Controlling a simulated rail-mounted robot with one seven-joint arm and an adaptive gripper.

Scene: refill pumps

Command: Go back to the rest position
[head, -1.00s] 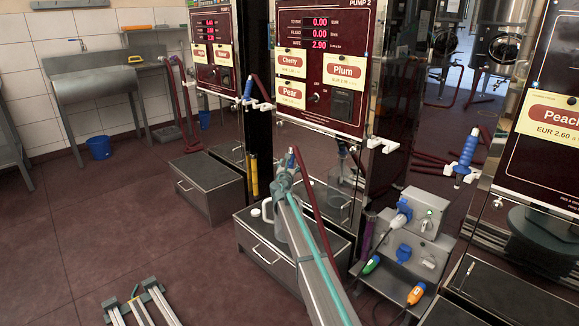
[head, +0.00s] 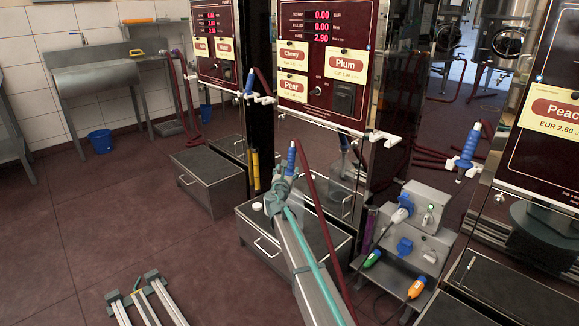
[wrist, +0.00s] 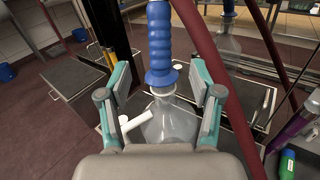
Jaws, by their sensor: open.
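My gripper (head: 280,186) is open in front of Pump 2, above the low grey cabinet (head: 262,254). The wrist view shows its two teal-edged fingers (wrist: 160,78) spread on either side of a blue nozzle (wrist: 160,45), with a gap on each side. The nozzle also shows upright just above my gripper in the head view (head: 291,156). The nozzle's lower end appears to be at the jug's neck. My gripper hides most of the jug in the head view.
A dark red hose (head: 313,200) hangs close to my gripper's right. A white cap (head: 256,206) lies on the cabinet. A grey socket box (head: 424,210) with plugs stands right, with another blue nozzle (head: 469,146) above it. Open floor (head: 110,230) lies left.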

